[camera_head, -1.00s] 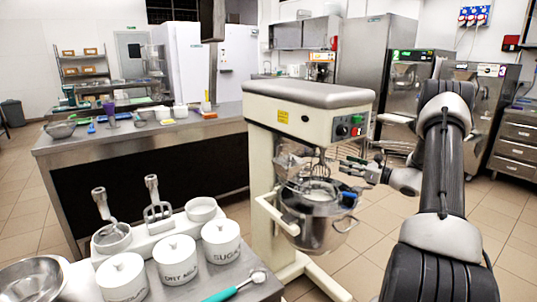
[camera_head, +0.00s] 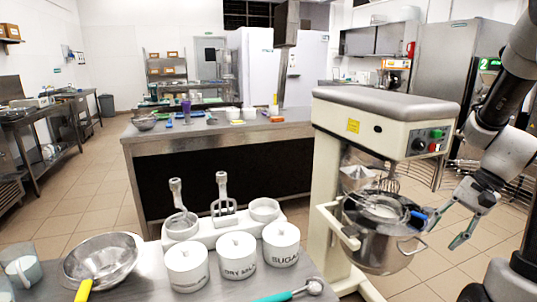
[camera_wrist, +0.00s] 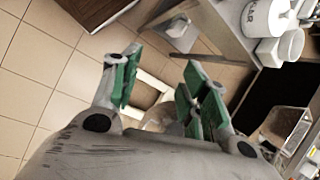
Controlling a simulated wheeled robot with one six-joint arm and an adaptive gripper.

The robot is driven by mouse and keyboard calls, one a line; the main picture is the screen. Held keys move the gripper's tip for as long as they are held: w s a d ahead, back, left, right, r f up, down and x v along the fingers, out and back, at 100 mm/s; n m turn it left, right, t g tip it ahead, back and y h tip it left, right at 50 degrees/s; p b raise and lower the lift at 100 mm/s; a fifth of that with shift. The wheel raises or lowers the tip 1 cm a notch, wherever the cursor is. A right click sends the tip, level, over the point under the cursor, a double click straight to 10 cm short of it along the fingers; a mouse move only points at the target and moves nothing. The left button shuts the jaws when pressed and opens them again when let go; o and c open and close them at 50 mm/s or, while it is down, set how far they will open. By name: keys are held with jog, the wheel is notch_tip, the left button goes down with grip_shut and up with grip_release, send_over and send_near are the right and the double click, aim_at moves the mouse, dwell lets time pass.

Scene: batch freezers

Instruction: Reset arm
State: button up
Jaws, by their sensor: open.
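My gripper (camera_head: 466,229) is at the right in the head view, to the right of the mixer bowl and clear of it. It is open and empty, with its fingers pointing down over the tiled floor. In the wrist view my gripper (camera_wrist: 160,95) shows its two green-padded fingers spread apart, with floor and a pale part of the mixer base between and beyond them. My arm (camera_head: 500,140) rises from there to the right edge of the picture.
The mixer (camera_head: 385,105) with its steel bowl (camera_head: 385,250) stands just left of my gripper. A counter (camera_head: 220,132) is behind. Tiled floor is free at the left.

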jog(key=s+a+r+n+t+h, duration=0.2)
jog(key=s+a+r+n, duration=0.1)
jog(key=s+r+n, duration=0.2)
jog(key=s+a+r+n+t+h, duration=0.2)
jog(key=s+r+n, duration=0.3)
jog(key=r, duration=0.4)
jog(key=shift+s+a+h, duration=0.55)
jog(key=shift+a+h, duration=0.15)
jog(key=shift+a, duration=0.15)
